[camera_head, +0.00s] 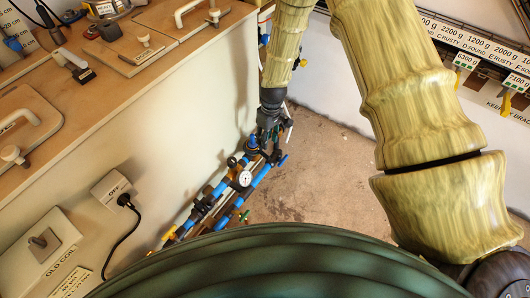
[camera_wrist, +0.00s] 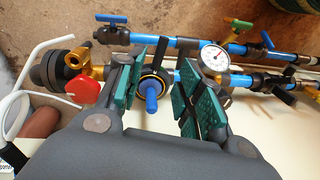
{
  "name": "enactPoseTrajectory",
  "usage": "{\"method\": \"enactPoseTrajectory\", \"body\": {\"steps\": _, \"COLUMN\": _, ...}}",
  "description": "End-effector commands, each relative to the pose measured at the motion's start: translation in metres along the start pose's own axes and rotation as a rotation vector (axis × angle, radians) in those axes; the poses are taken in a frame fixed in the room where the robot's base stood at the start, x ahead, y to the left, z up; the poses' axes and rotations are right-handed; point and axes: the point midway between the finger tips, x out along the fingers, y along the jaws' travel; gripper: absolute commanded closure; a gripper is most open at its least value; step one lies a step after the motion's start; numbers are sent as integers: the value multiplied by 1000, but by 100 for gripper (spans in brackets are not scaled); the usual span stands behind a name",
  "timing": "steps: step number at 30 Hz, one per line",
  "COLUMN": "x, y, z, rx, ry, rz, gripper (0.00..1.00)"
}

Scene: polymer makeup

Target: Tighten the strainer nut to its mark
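My gripper (camera_wrist: 163,76) shows in the wrist view with its two green-padded fingers apart, over the pipework. Between them is a round dark fitting with a yellow ring and a blue stem (camera_wrist: 152,92), which appears to be the strainer nut. The fitting lies closer to the left finger, and a narrow gap shows on its right; I cannot tell whether either pad touches it. No mark on it is legible. In the head view my gripper (camera_head: 268,122) points down at the pipe run beside the cabinet, with a blue part (camera_head: 253,141) at its tip.
A pressure gauge (camera_wrist: 215,58) sits close right of the fingers. A red round part (camera_wrist: 83,89) and a brass fitting (camera_wrist: 78,60) lie to the left. A second blue pipe (camera_wrist: 192,44) with valve handles runs behind. The cabinet side (camera_head: 190,130) is left; the floor (camera_head: 320,170) right is clear.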

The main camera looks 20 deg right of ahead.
Motion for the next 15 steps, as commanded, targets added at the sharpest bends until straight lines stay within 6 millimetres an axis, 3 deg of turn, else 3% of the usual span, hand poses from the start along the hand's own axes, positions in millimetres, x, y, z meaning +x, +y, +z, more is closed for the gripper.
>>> {"method": "enactPoseTrajectory", "body": {"steps": 9, "x": 55, "y": -1, "z": 1, "rx": 0, "ry": -2, "rz": -1, "gripper": 64}}
{"method": "enactPoseTrajectory", "body": {"steps": 15, "x": 75, "y": 0, "z": 0, "rx": -1, "ry": -1, "rz": 0, "gripper": 64}}
